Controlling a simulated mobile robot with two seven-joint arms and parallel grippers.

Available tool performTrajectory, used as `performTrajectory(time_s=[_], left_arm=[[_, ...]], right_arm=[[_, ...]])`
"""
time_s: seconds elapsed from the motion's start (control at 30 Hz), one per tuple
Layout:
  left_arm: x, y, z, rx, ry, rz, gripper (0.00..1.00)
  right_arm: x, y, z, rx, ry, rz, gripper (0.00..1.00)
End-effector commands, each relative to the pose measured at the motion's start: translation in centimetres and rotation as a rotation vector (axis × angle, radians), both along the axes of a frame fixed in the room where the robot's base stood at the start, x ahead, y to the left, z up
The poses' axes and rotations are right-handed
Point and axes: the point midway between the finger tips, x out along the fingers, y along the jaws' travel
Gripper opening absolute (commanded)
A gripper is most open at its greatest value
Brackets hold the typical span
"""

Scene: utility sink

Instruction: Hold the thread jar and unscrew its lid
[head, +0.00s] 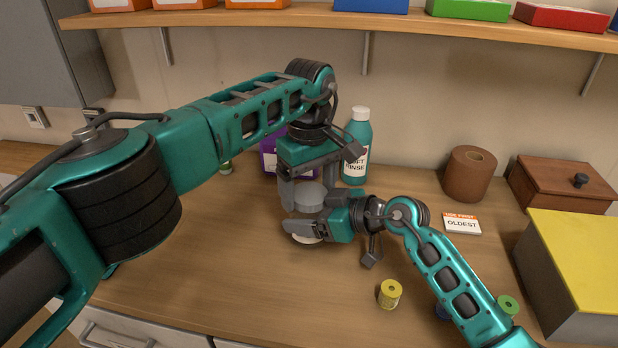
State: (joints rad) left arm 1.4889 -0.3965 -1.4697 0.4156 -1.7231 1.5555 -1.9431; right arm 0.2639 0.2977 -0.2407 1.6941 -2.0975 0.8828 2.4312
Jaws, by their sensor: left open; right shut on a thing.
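The thread jar (306,239) stands on the wooden counter, mostly hidden by my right gripper; only a pale part of its lower body shows. My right gripper (297,229) comes in from the right and is shut around the jar's body. The grey round lid (309,194) is at the top of the jar. My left gripper (307,190) points down from above, open, with one finger on each side of the lid. I cannot tell whether its fingers touch the lid.
Behind stand a purple box (268,158) and a teal rinse bottle (358,146). To the right are a brown roll (469,173), a label card (461,224), a wooden box (562,184) and a yellow-topped box (580,255). The front left counter is clear.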

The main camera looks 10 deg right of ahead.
Motion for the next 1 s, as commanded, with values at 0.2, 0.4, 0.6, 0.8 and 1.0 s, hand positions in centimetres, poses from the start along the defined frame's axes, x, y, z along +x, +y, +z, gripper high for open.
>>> performTrajectory(time_s=[0.2, 0.4, 0.6, 0.8, 1.0], left_arm=[[-0.01, -0.02, 0.00, 0.000, 0.000, 0.000, 0.79], [-0.02, -0.02, 0.01, 0.000, 0.000, 0.000, 0.60], [-0.02, -0.02, 0.02, 0.000, 0.001, 0.000, 0.41], [-0.02, -0.02, 0.03, 0.000, 0.001, 0.037, 0.35], [-0.05, -0.02, 0.05, 0.000, 0.001, 0.334, 0.35]], right_arm=[[0.00, -0.01, -0.01, 0.000, 0.000, 0.000, 0.00], [0.00, -0.01, -0.01, 0.000, 0.000, 0.000, 0.00], [0.01, -0.02, -0.01, 0.000, 0.000, -0.001, 0.00], [0.02, -0.02, -0.01, 0.000, 0.000, -0.001, 0.00], [0.02, -0.02, -0.01, 0.000, 0.000, -0.001, 0.00]])
